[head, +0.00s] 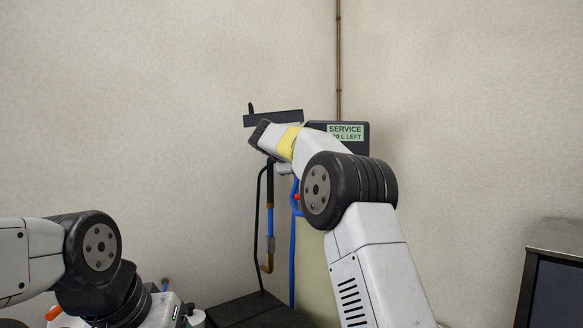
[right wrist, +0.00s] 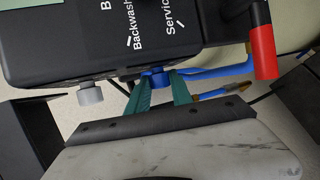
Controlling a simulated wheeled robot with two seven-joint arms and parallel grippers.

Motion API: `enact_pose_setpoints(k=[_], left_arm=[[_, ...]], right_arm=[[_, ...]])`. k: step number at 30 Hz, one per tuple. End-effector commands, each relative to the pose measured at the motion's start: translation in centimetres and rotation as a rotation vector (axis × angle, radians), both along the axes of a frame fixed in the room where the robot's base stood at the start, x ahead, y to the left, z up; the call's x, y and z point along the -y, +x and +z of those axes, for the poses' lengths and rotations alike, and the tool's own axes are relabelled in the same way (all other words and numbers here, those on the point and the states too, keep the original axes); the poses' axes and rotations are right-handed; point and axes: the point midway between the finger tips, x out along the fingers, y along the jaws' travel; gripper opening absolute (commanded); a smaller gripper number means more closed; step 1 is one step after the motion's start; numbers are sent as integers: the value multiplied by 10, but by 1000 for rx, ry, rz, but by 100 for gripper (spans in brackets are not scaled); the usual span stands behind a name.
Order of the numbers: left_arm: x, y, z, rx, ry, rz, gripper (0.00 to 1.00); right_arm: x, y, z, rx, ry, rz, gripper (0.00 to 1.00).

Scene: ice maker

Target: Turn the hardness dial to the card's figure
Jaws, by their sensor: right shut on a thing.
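A dark control head with a pale green display (head: 345,132) reading "SERVICE" and "0 L LEFT", its first digit partly hidden, stands in the corner. In the right wrist view its dark housing (right wrist: 60,45) carries the words "Backwash" and "Service". A blue knob (right wrist: 157,79) and a grey knob (right wrist: 90,94) stick out from its edge; I see no scale or figure on either. My right gripper (right wrist: 160,86) is shut on the blue knob with its green fingers. The head view hides this grip behind my right arm. No card shows.
Blue and black hoses (head: 291,250) hang below the control head. A red handle (right wrist: 262,52) and blue pipes (right wrist: 215,72) are close to my right fingers. A copper pipe (head: 338,60) runs up the corner. A dark-fronted metal cabinet (head: 560,285) stands at the lower right.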

Motion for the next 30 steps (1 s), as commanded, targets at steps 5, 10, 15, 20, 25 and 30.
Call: enact_pose_setpoints(k=[5, 10, 15, 20, 25, 30], left_arm=[[0, 0, 0, 0, 0, 0, 65], [0, 0, 0, 0, 0, 0, 65], [0, 0, 0, 0, 0, 0, 65], [0, 0, 0, 0, 0, 0, 65], [0, 0, 0, 0, 0, 0, 65], [0, 0, 0, 0, 0, 0, 65]], right_arm=[[-1, 1, 0, -70, 4, 0, 0], [-1, 1, 1, -119, 3, 0, 0], [0, 1, 1, -147, 3, 0, 0], [0, 1, 1, -160, 3, 0, 0], [0, 1, 1, -163, 2, -1, 0], [0, 1, 1, -163, 2, -1, 0]])
